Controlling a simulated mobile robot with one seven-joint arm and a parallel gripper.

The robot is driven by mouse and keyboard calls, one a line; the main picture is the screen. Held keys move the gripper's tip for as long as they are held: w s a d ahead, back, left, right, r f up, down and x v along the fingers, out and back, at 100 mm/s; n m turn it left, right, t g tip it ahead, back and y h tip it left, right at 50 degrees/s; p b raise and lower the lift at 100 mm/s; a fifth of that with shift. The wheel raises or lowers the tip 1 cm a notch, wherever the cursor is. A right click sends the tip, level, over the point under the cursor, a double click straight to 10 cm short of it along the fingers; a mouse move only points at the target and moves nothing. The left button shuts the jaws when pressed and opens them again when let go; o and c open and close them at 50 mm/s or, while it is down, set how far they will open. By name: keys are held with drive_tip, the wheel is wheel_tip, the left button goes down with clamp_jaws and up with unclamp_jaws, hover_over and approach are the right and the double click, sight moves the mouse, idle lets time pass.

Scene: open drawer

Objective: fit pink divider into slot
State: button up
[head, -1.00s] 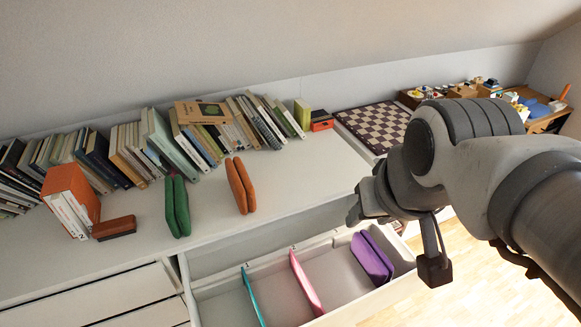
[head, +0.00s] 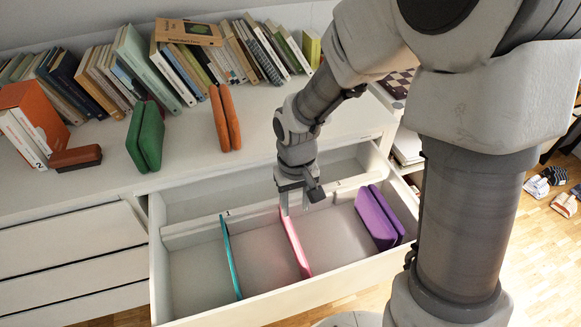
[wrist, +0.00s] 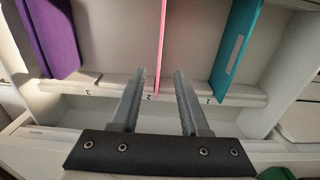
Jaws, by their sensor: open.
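The pink divider (head: 295,243) stands on edge in the open drawer (head: 255,312), running front to back between the teal divider (head: 231,258) and the purple cases. Its far end is at the rail mark 2, as the wrist view shows the pink divider (wrist: 162,38) there. Whether it is fully seated in the slot I cannot tell. My gripper (head: 293,208) points down over the far end of the pink divider. In the wrist view my gripper (wrist: 157,78) is open, its fingers on either side of the divider's line, with a gap to each.
Two purple cases (head: 379,218) lean at the drawer's right side. The slotted rail (wrist: 105,85) is marked 1, 2 and 3. On the top stand green cases (head: 146,135), orange cases (head: 225,117) and a row of books (head: 165,65). The compartments beside the pink divider are empty.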

sight(295, 245)
drive_tip(key=shift+f+b, duration=3.95)
drive_tip(key=shift+f, duration=5.65)
clamp_jaws()
drive_tip(key=shift+w+r, duration=0.1)
